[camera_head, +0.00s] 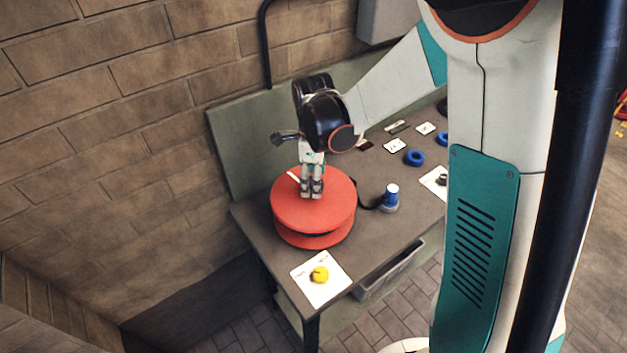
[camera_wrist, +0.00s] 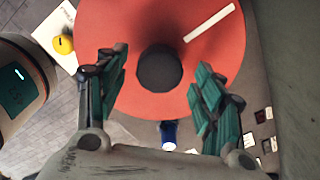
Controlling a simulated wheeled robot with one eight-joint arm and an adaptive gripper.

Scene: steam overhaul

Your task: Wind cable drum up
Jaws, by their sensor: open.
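The cable drum (camera_head: 300,215) is a red two-flanged reel lying flat near the left end of the workbench. In the wrist view its red top face (camera_wrist: 120,25) has a dark round hub (camera_wrist: 160,68) in the middle and a white stripe (camera_wrist: 210,23) running outward from near it. My gripper (camera_head: 312,193) points down over the top of the drum, and its fingers hide the hub in the head view. In the wrist view my gripper (camera_wrist: 160,65) is open, with one finger on each side of the hub. I cannot tell whether the fingertips touch the drum.
A yellow knob (camera_head: 320,274) sits on a white card in front. Blue rings (camera_head: 414,158) and small cards lie farther back on the workbench (camera_head: 372,240). A green back panel (camera_head: 235,150) rises behind.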

